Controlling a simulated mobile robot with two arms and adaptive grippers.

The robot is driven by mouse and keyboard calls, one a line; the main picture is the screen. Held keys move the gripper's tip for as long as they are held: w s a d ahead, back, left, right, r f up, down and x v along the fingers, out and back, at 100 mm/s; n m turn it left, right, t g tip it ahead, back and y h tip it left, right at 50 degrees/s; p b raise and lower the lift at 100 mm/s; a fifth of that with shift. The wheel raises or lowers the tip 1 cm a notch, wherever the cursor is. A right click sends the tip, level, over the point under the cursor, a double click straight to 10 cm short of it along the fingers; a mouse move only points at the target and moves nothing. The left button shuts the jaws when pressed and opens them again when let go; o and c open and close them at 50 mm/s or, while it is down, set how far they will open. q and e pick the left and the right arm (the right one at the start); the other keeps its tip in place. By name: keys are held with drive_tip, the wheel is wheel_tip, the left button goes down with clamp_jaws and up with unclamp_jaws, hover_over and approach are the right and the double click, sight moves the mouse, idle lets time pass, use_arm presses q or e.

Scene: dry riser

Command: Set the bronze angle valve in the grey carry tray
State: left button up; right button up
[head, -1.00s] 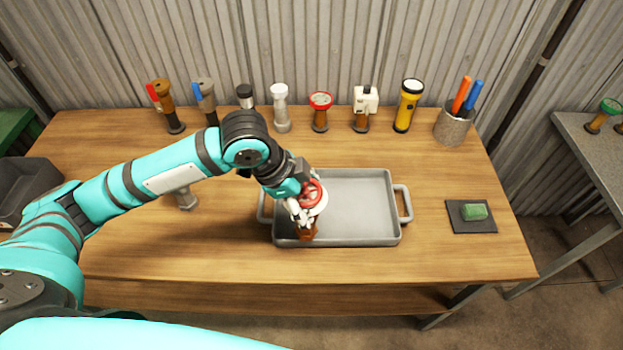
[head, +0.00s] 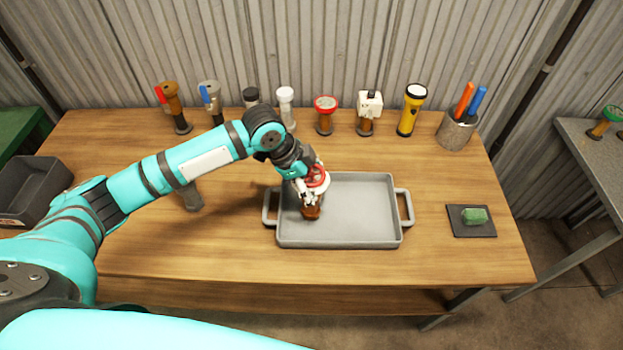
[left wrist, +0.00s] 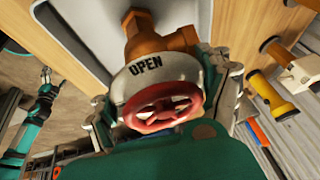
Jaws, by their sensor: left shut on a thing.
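The bronze angle valve (head: 312,211) has a brown-orange body, a pale collar and a red handwheel. My left gripper (head: 310,188) is shut on it around the collar. In the left wrist view the valve (left wrist: 160,48) sits between the fingers of my gripper (left wrist: 172,92), and the collar reads "OPEN". The grey carry tray (head: 362,212) lies on the table, its right part bare. The valve is over the tray's left part, handwheel up; I cannot tell whether it touches the floor. A teal arm, likely my right, shows at the left wrist view's edge; its jaws are unclear.
A row of valves and fittings stands along the table's back, with a yellow flashlight (head: 411,110) and a pen cup (head: 457,131). A grey fitting (head: 191,197) stands left of the tray.

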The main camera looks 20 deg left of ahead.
use_arm(q)
drive_tip(key=o, duration=1.7)
drive_tip(key=shift+c, duration=0.2)
drive_tip(key=b+v, duration=0.1)
drive_tip(key=v, duration=1.1)
drive_tip(key=shift+d+r, duration=0.1)
